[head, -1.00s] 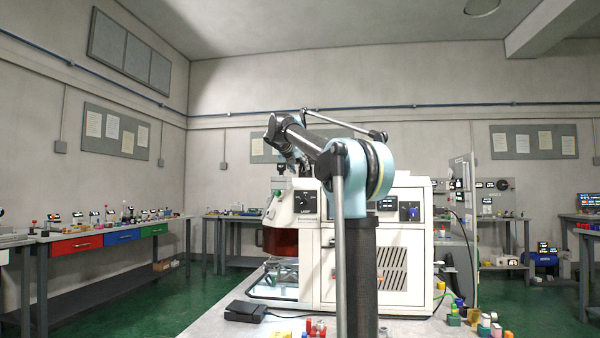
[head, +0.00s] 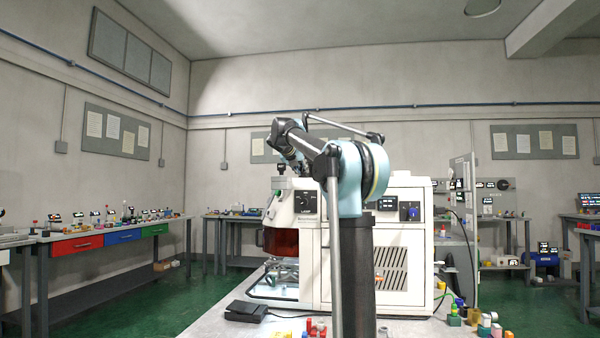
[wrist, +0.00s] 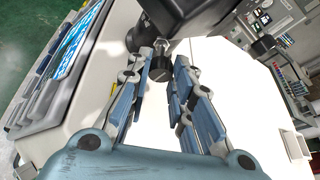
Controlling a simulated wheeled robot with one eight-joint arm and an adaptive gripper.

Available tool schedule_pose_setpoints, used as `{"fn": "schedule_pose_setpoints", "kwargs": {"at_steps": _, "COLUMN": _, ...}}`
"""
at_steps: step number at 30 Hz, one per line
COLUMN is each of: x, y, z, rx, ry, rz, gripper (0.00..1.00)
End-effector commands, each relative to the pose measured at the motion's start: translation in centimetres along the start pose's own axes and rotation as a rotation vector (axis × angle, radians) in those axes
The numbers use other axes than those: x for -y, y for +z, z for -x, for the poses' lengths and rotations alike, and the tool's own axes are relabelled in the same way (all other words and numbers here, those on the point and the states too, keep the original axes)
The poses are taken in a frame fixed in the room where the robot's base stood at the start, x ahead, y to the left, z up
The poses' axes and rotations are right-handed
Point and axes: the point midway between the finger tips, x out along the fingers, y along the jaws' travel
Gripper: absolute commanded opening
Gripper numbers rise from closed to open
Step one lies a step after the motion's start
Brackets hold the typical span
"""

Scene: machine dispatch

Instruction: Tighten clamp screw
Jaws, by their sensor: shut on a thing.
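In the wrist view, my gripper (wrist: 163,68) has its blue-grey fingers on either side of a small dark round knob, taken as the clamp screw (wrist: 160,72). The fingers are closed on it, and they hide its sides. The knob sits beside a large black part of the machine (wrist: 190,15). In the head view, the white machine (head: 365,255) with a dark red guard (head: 281,241) stands on the table. My arm reaches over its left side there, and I cannot make out the fingertips.
A black foot pedal (head: 246,311) lies on the table left of the machine. Several small coloured parts (head: 316,328) lie at the front, and more (head: 470,316) at the right. A lit blue screen (wrist: 75,45) shows in the wrist view.

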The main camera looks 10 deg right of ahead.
Motion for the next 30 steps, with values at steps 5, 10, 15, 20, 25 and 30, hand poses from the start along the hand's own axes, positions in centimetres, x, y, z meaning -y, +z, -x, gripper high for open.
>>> {"fn": "schedule_pose_setpoints", "kwargs": {"at_steps": 5, "x": -0.01, "y": 0.00, "z": 0.01, "rx": -0.003, "ry": 0.019, "rz": -0.040, "gripper": 0.00}}
{"fn": "schedule_pose_setpoints", "kwargs": {"at_steps": 10, "x": 0.17, "y": 0.01, "z": -0.01, "rx": -0.009, "ry": 0.056, "rz": -0.128, "gripper": 0.00}}
{"fn": "schedule_pose_setpoints", "kwargs": {"at_steps": 15, "x": 0.29, "y": 0.02, "z": 0.02, "rx": -0.016, "ry": 0.105, "rz": -0.239, "gripper": 0.00}}
{"fn": "schedule_pose_setpoints", "kwargs": {"at_steps": 20, "x": 0.41, "y": 0.01, "z": -0.02, "rx": -0.022, "ry": 0.148, "rz": -0.339, "gripper": 0.00}}
{"fn": "schedule_pose_setpoints", "kwargs": {"at_steps": 25, "x": 0.46, "y": 0.01, "z": -0.04, "rx": -0.028, "ry": 0.185, "rz": -0.421, "gripper": 0.00}}
{"fn": "schedule_pose_setpoints", "kwargs": {"at_steps": 30, "x": 0.51, "y": -0.01, "z": -0.06, "rx": -0.031, "ry": 0.208, "rz": -0.472, "gripper": 0.00}}
